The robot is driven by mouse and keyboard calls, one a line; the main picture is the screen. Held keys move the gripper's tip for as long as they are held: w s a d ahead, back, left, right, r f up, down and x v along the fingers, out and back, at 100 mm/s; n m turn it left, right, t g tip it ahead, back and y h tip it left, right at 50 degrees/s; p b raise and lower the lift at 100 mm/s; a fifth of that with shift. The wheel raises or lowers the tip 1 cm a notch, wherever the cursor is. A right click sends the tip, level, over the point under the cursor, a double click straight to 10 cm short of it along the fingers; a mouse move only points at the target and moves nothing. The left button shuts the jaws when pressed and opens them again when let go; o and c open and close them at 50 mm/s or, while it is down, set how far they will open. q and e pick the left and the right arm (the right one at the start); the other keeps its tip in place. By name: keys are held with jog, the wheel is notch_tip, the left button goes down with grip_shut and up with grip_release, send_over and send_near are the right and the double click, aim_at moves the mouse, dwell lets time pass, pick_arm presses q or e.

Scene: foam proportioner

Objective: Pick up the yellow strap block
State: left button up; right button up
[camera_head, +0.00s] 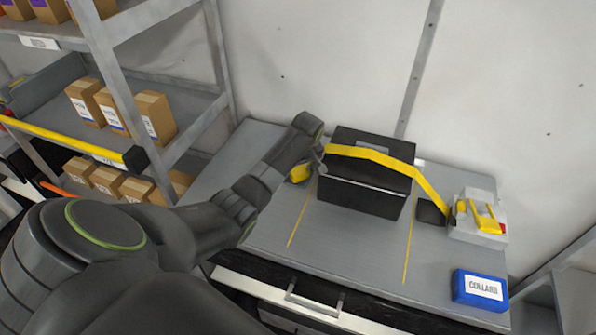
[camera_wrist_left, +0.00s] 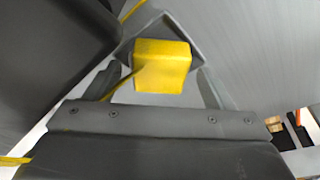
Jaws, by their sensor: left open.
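The yellow strap block (camera_head: 300,173) is at the left side of the black box (camera_head: 362,195), low by the grey worktop. In the left wrist view the yellow block (camera_wrist_left: 163,62) is ahead of the palm, between the two spread grey fingers, with gaps on both sides. My left gripper (camera_head: 318,158) is open, points down beside the box's left end, and partly hides the block in the head view. A yellow strap (camera_head: 372,153) runs over the box to a grey and yellow fitting (camera_head: 480,222) on the right. My right gripper is not in view.
The box stands close beside my left gripper. A blue block labelled COLLARS (camera_head: 479,289) lies at the worktop's front right. A shelf with cardboard boxes (camera_head: 156,115) stands at the left. The front of the worktop (camera_head: 345,250) is clear, with yellow lines on it.

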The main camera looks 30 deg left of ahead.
pick_arm(q)
jog(key=c, duration=1.2)
jog(key=shift+r, duration=0.15)
